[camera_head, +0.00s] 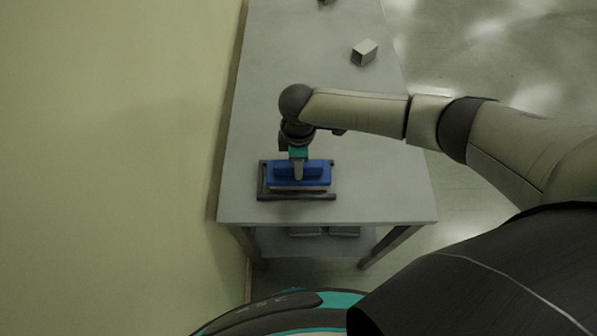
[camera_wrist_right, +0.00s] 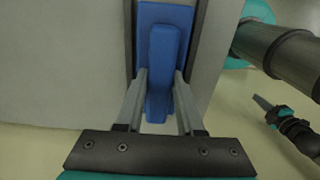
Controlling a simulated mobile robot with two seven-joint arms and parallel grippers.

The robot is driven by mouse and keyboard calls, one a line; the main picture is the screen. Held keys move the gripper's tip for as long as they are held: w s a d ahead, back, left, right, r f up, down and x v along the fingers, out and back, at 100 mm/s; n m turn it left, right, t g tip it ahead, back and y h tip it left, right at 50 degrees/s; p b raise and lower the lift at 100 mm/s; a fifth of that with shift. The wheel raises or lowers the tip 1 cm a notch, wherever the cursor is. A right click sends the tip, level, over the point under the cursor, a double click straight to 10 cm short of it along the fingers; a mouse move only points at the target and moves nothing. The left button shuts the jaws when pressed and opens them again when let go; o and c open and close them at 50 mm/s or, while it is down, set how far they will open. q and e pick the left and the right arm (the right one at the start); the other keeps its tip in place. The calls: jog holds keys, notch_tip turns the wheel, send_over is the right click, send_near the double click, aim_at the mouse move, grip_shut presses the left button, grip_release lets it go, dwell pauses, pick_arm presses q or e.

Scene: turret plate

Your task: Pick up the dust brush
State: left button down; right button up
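The dust brush (camera_head: 315,174) is a blue block with a raised blue handle, lying near the front of the table. In the right wrist view its blue handle (camera_wrist_right: 165,50) runs away from me over a wider blue base. My right gripper (camera_head: 297,168) is directly above the brush, pointing down. In the right wrist view its two fingers (camera_wrist_right: 160,76) stand apart, one on each side of the handle. I see no clear contact; the tips are very close to it. My left gripper (camera_wrist_right: 263,103) shows small at the right edge of that view, away from the brush.
A dark frame (camera_head: 262,181) surrounds the brush on the grey table (camera_head: 370,195). A pale block (camera_head: 364,52) sits at the far right, and a small dark thing lies at the far edge. A wall (camera_head: 110,150) borders the table's left side. The table's middle is clear.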

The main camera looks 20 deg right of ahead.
grip_shut()
jog(key=shift+r, duration=0.15)
dwell(0.4)
notch_tip(320, 180, up, 20)
jog(key=p, duration=0.2)
jog(key=shift+p, duration=0.4)
jog(key=shift+c, duration=0.4)
grip_release()
grip_shut()
